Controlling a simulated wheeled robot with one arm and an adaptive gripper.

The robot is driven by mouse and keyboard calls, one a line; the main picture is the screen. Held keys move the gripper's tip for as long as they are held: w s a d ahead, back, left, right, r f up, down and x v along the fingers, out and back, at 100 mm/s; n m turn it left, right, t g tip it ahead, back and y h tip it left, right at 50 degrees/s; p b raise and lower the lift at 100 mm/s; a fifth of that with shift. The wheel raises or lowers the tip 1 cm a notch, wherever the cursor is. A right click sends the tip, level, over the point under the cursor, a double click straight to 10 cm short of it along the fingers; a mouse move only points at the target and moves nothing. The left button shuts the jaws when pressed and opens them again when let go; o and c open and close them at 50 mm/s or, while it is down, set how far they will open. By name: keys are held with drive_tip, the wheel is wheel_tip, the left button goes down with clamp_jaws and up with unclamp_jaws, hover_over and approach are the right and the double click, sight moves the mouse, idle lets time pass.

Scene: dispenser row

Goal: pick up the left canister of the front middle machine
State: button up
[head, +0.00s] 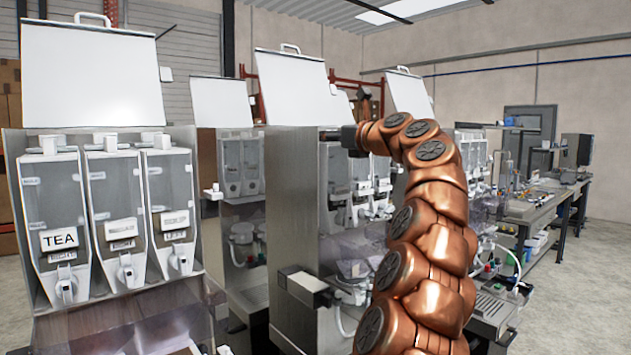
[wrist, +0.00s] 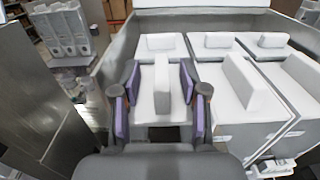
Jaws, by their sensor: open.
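The front middle machine (head: 293,185) stands in the centre of the head view with its white lid raised. My gripper (wrist: 160,84) is open, with one purple-padded finger on each side of that handle. I cannot tell whether either finger touches it. In the head view my gripper (head: 345,138) is at the machine's top edge, partly hidden by my copper arm.
The machine's metal side wall (wrist: 112,45) is close on the left. A TEA machine (head: 105,215) stands at the left of the head view. Benches (head: 545,205) are at the right.

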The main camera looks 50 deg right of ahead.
drive_tip(key=shift+w+d+f, duration=0.15)
drive_tip(key=shift+w+d, duration=0.1)
drive_tip(key=shift+w, duration=1.25)
clamp_jaws()
